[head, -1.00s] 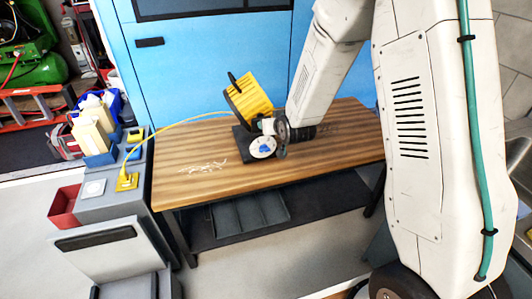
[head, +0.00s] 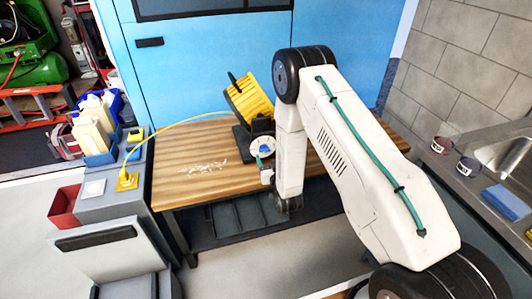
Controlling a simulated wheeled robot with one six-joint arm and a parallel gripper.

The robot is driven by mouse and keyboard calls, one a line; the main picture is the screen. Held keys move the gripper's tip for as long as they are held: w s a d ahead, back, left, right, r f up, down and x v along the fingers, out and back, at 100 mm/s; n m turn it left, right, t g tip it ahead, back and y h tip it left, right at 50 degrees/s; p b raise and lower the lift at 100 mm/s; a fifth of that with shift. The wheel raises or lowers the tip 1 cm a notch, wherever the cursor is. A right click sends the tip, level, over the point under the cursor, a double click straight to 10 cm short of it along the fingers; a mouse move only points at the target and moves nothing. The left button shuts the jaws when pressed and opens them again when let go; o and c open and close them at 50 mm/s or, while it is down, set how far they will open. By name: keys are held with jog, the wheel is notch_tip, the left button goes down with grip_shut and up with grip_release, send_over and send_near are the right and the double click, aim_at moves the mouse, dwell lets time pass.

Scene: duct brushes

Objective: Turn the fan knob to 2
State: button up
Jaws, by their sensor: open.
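The yellow fan (head: 251,97) stands on a dark base on the wooden workbench (head: 195,184). Its round white dial (head: 256,147) faces the front, low on the fan. The knob at the dial's middle is too small and partly covered, so its setting cannot be read. My gripper (head: 264,170) is open, just in front of and below the dial. I cannot tell whether it touches the knob. My arm hides the bench to the right of the fan.
A yellow cable (head: 182,123) runs from the fan to a yellow socket (head: 127,182) on the grey cabinet at left. Light scraps (head: 203,167) lie on the bench. A sink counter with two cups (head: 466,168) and a blue sponge (head: 507,201) is at right.

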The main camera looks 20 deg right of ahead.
aim_at(265, 151)
jog(key=shift+w, duration=2.15)
jog(key=c, duration=1)
